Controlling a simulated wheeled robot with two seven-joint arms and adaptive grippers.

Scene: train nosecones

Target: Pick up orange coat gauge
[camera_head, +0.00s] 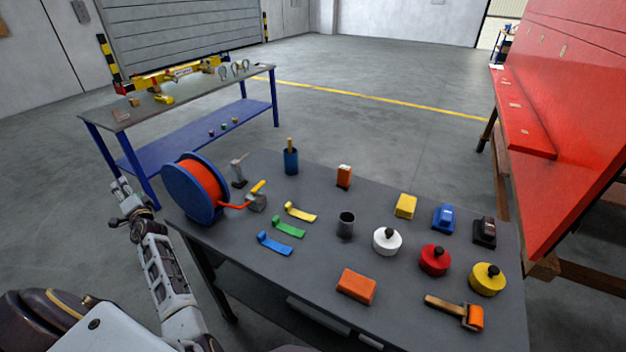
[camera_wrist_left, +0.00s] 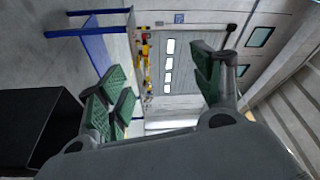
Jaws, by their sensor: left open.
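The orange coat gauge (camera_head: 344,176) looks like the small upright orange device with a pale patch on top. It stands near the back edge of the grey table (camera_head: 322,240), right of the blue cup. My left gripper (camera_head: 126,203) is open and empty off the table's left side, far from the gauge. In the left wrist view its green-padded fingers (camera_wrist_left: 160,88) are spread wide with nothing between them. The gauge does not show in that view. My right gripper is not in view.
A cable reel (camera_head: 190,188) stands at the table's left edge, between my left gripper and the gauge. A blue cup (camera_head: 291,161), a dark cup (camera_head: 346,224), a yellow block (camera_head: 405,206) and an orange block (camera_head: 356,286) are also there. A blue-legged bench (camera_head: 190,95) stands behind.

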